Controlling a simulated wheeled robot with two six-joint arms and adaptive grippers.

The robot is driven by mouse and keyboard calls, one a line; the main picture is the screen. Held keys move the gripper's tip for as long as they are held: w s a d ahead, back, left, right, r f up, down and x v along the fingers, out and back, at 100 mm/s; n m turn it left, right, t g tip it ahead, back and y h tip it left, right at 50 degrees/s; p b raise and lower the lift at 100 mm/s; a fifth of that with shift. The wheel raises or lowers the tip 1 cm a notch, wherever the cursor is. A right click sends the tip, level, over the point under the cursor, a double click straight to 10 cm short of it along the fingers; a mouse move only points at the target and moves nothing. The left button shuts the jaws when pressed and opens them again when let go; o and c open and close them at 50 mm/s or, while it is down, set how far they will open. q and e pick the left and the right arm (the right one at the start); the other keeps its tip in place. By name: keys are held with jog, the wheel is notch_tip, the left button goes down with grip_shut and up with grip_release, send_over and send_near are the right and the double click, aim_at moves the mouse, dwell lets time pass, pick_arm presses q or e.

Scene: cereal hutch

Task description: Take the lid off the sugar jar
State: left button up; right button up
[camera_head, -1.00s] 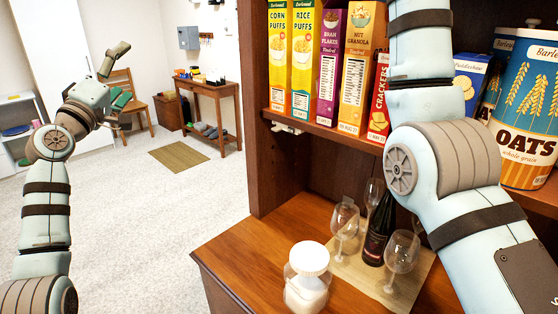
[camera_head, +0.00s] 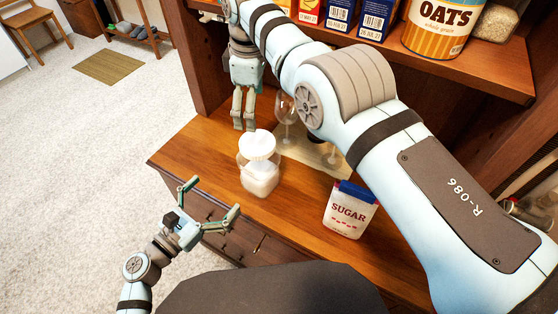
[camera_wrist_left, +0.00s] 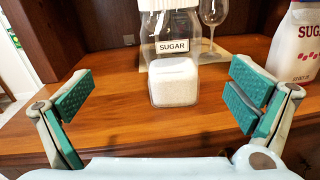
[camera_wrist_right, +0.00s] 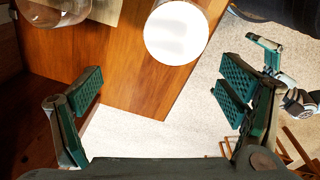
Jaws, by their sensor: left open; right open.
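The clear glass sugar jar (camera_head: 259,179) stands upright on the wooden counter, partly filled with white sugar. Its white lid (camera_head: 257,145) sits on top. In the left wrist view the jar's SUGAR label (camera_wrist_left: 174,46) faces me, ahead between the fingers. My left gripper (camera_head: 212,198) is open and empty, in front of the counter's front edge and short of the jar. My right gripper (camera_head: 243,122) is open, pointing down behind the jar, close to the lid. In the right wrist view the lid (camera_wrist_right: 176,33) shows from above, beyond the spread fingers and apart from them.
A SUGAR bag (camera_head: 347,210) stands right of the jar. Wine glasses (camera_head: 286,108) stand on a mat (camera_head: 300,148) behind it, partly hidden by my right arm. A shelf with boxes and an OATS canister (camera_head: 436,28) is above. The counter's left front (camera_head: 185,158) is clear.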

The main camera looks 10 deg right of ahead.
aim_at(248, 171)
jog(key=shift+s+d+f+n+g, duration=0.15)
jog(key=shift+s+f+g, duration=0.1)
jog(key=shift+s, duration=0.25)
jog(key=shift+s+d+f+n+g, duration=0.15)
jog(key=shift+s+f, duration=0.1)
jog(key=shift+s, duration=0.4)
pick_arm(q)
jog(key=shift+n, duration=0.5)
jog(key=x, duration=0.9)
jog(key=s+d+x, duration=0.1)
jog(key=x, duration=0.3)
jog(key=shift+w+d+f, duration=0.1)
jog(key=shift+d+f, duration=0.15)
jog(key=shift+f, duration=0.15)
pick_arm(e)
jog(key=shift+w+a+f, duration=0.1)
jog(key=shift+w+f, duration=0.05)
jog(key=shift+w, duration=0.1)
pick_arm(q)
jog(key=shift+c, duration=0.6)
